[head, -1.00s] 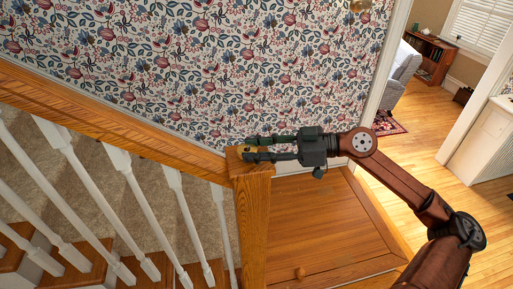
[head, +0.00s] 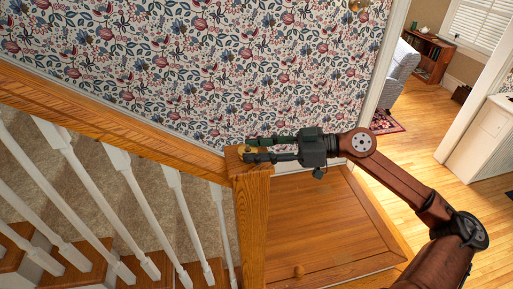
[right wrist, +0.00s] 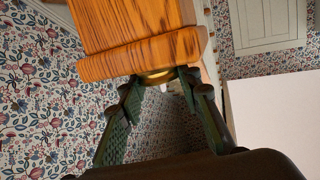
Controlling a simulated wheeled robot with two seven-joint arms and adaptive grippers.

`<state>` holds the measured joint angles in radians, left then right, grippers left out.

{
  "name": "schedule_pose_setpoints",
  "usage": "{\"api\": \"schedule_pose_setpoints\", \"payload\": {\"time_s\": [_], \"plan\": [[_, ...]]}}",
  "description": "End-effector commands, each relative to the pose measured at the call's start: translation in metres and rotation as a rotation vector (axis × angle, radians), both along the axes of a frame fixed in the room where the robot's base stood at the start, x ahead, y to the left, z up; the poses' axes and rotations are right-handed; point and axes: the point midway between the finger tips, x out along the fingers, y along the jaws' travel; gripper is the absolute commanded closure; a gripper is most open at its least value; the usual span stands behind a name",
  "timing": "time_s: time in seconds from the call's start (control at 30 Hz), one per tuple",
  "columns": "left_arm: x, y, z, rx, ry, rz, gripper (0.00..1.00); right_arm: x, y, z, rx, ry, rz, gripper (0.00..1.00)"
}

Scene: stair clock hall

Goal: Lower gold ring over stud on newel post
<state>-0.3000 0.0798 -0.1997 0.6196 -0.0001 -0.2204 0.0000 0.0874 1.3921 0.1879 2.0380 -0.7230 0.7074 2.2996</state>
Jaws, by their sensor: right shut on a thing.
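The oak newel post (head: 253,220) stands at the lower end of the sloping handrail, and it fills the top of the right wrist view (right wrist: 140,28). My right gripper (head: 248,149) reaches in from the right at the post's flat top. Its fingers are shut on the gold ring (head: 242,151). In the right wrist view the ring (right wrist: 156,77) shows edge-on between the fingertips, right against the post's edge. I cannot tell whether it touches the wood. The stud is not clearly visible in either view. My left gripper is out of view.
The handrail (head: 110,115) and white balusters (head: 130,190) run left of the post. A wooden panelled surface with a knob (head: 320,225) lies right of it, below my arm. Flowered wallpaper (head: 220,70) is behind. Open wood floor is at right.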

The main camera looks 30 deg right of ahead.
Motion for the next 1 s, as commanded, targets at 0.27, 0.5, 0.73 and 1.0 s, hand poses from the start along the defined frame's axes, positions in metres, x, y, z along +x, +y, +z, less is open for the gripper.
{"api": "schedule_pose_setpoints", "payload": {"time_s": [0.27, 0.5, 0.73, 1.0], "plan": [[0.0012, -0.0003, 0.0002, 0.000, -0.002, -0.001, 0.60, 0.0003, 0.0002, -0.0031, 0.000, -0.001, 0.000, 1.00], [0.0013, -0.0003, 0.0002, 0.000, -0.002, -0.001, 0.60, 0.0002, 0.0003, -0.0030, 0.000, -0.001, 0.000, 0.58], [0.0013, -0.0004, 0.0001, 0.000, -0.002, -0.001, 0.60, 0.0002, 0.0003, -0.0030, -0.001, -0.001, 0.000, 0.48], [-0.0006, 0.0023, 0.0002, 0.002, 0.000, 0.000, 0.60, -0.0010, -0.0022, -0.0032, 0.001, 0.001, 0.000, 0.48]]}}
